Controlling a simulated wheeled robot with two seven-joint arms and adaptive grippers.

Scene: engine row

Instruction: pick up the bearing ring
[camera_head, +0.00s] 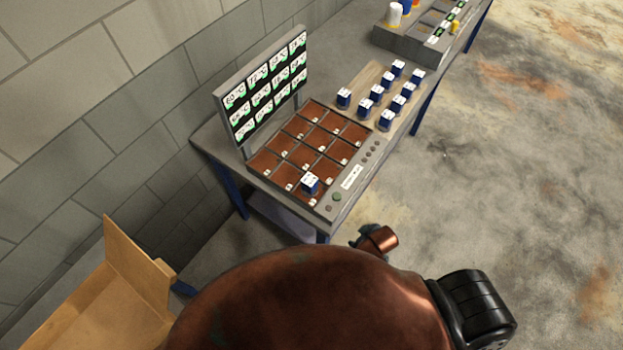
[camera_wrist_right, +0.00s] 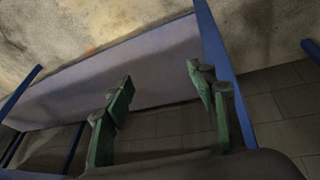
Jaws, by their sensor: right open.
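I cannot make out a bearing ring in either view. My right gripper (camera_head: 358,241) shows only in small part in the head view, just off the near right corner of the workbench, with my own body in front of it. In the right wrist view its two green fingers (camera_wrist_right: 160,78) stand wide apart with nothing between them. Beyond them are a pale shelf panel and blue legs. My left gripper is in neither view.
The workbench (camera_head: 215,138) carries a brown compartment tray (camera_head: 296,155) with one blue block (camera_head: 310,182), a display board (camera_head: 262,92) and several blue blocks (camera_head: 385,118). Another tray (camera_head: 408,43) is farther back. The floor at right is clear.

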